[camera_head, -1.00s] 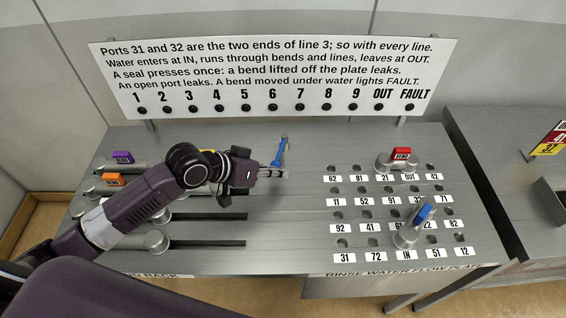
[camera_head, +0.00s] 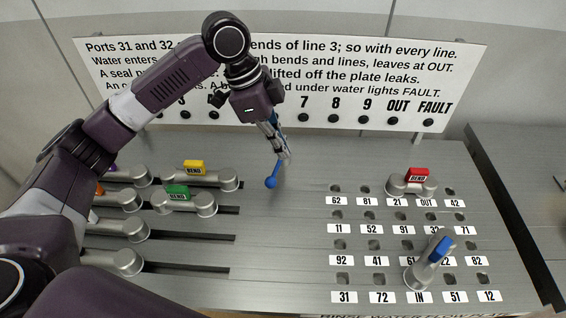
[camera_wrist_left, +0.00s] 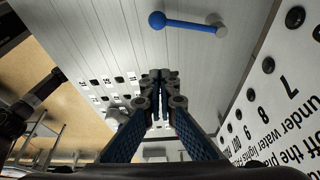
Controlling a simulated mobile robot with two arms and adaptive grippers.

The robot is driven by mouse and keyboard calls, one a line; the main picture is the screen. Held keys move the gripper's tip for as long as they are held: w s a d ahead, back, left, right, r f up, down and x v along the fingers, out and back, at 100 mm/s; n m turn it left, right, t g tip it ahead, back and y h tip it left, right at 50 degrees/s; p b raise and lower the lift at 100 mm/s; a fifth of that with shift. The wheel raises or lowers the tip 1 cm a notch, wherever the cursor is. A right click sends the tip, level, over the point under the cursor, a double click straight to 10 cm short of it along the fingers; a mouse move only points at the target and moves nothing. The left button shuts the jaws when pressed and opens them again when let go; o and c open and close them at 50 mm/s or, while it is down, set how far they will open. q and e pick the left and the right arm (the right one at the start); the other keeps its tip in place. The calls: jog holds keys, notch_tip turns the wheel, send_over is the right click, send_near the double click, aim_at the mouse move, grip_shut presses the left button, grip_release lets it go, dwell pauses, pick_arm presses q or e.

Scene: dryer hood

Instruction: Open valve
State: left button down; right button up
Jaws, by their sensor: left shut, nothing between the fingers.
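The valve shows as a blue lever with a ball end (camera_head: 271,182) on the grey plate, left of the numbered ports. In the left wrist view the blue lever (camera_wrist_left: 190,25) runs from its ball at the left to a grey round post (camera_wrist_left: 217,28) at the right. My left gripper (camera_head: 285,158) is shut and empty, pointing down beside the lever's upper end. It partly hides that end in the head view. In the wrist view the closed fingertips (camera_wrist_left: 160,76) look apart from the lever. My right gripper is not in view.
A sign (camera_head: 455,75) with a row of lamps stands behind the plate. Yellow (camera_head: 194,168) and green (camera_head: 177,192) bends lie in the left slots. A red bend (camera_head: 417,176) and a blue-topped bend (camera_head: 422,272) sit at the ports. The plate's middle front is clear.

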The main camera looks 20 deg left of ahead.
aim_at(277, 167)
pick_arm(q)
jog(key=p+x, duration=0.1)
jog(key=x, duration=0.7)
jog(key=shift+d+f+p, duration=0.15)
jog(key=shift+d+p, duration=0.05)
jog(key=shift+p, duration=0.2)
jog(key=a, duration=0.1)
jog(key=a+f+p, duration=0.1)
jog(key=a, duration=0.1)
jog(key=shift+s+a+f+p, duration=0.3)
jog(key=shift+s+a+f, duration=0.05)
jog(key=shift+s, duration=0.05)
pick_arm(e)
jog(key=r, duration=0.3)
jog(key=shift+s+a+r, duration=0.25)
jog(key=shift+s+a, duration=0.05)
pick_arm(q)
jog(key=shift+d, duration=0.1)
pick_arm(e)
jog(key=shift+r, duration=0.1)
